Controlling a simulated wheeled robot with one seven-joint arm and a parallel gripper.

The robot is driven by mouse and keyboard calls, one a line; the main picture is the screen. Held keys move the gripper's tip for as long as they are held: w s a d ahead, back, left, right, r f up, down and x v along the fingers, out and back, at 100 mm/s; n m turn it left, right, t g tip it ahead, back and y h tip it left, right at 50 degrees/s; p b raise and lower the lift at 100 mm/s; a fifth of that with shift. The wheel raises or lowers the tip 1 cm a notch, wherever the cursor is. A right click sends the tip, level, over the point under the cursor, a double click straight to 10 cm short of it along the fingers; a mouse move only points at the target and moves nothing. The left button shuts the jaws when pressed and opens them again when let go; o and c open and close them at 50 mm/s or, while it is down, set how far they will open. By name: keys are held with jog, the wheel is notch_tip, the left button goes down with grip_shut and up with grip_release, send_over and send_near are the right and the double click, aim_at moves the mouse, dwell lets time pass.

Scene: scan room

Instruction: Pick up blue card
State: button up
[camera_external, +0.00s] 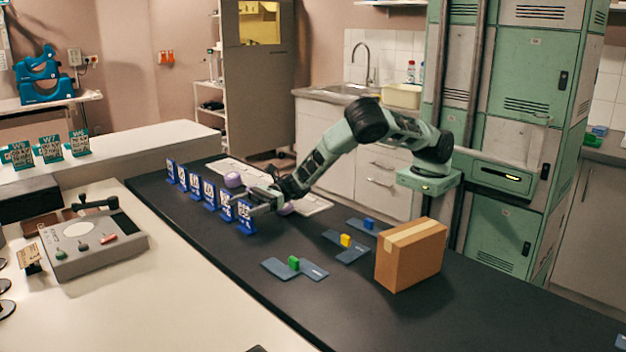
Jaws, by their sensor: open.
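Several upright blue cards with white markings stand in a row on the black table. The nearest blue card (245,217) is at the right end of the row, and the farthest blue card (171,172) is at the left end. My gripper (258,206) is low over the table, right beside the nearest card. It is open. Its fingertips are small and dark here, so I cannot tell whether they touch the card or stand around it.
Purple round objects (233,180) lie behind the row. A cardboard box (410,254) stands at the right, near flat grey pieces with green (293,262), yellow (345,240) and blue (369,224) blocks. A grey device (92,245) sits at the left.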

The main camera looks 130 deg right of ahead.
jog(key=shift+w, duration=1)
jog(key=c, duration=1.4)
jog(key=shift+r, duration=0.15)
